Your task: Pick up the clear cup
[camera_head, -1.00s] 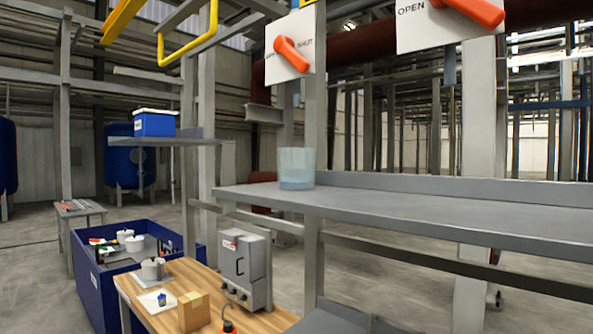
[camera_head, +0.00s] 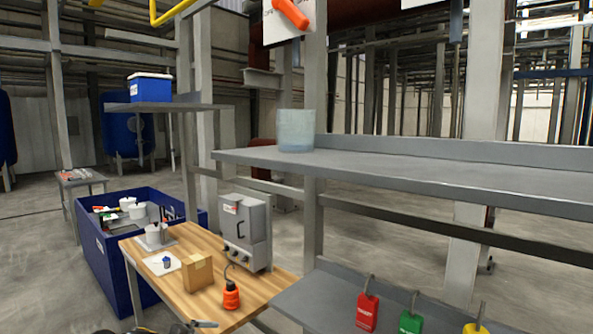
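The clear cup (camera_head: 296,131) is a pale blue, see-through cup. It stands upright near the left end of the grey upper shelf (camera_head: 400,172), by a grey post. Nothing is touching it from my side.
Red (camera_head: 367,312) and green (camera_head: 411,323) padlocks are on the lower shelf. The upper shelf right of the cup is clear.

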